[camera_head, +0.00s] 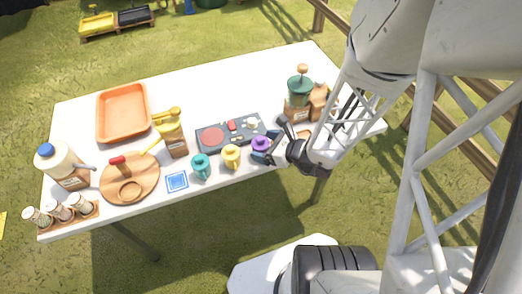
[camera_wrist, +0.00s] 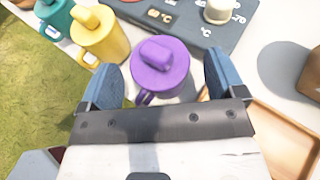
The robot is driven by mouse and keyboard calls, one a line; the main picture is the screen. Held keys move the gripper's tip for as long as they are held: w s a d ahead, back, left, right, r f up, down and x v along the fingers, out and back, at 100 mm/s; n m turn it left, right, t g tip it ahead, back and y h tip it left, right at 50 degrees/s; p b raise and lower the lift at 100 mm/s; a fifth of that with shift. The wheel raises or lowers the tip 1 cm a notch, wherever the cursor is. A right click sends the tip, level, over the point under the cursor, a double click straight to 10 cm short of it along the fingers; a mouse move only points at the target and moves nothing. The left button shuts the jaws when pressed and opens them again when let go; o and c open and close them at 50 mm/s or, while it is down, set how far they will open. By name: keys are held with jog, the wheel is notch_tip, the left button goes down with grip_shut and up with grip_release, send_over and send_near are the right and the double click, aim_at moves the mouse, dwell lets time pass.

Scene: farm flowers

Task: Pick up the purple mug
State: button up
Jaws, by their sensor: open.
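The purple mug (camera_head: 262,143) stands near the front edge of the white table, with a purple lid on top. In the wrist view the purple mug (camera_wrist: 160,68) is between the two blue fingers of my gripper (camera_wrist: 161,82), with its handle toward the palm. My gripper (camera_head: 268,150) is open, and a gap shows between the mug and each finger. In the head view my gripper partly hides the mug.
A yellow mug (camera_head: 231,156) and a teal mug (camera_head: 201,166) stand to the left along the front edge. A dark stove panel (camera_head: 231,133) lies just behind. A wooden tray (camera_wrist: 275,140) is to the right. A green-topped grinder (camera_head: 299,90) stands at the back right.

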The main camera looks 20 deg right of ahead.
jog(key=shift+x, duration=0.75)
jog(key=c, duration=1.1)
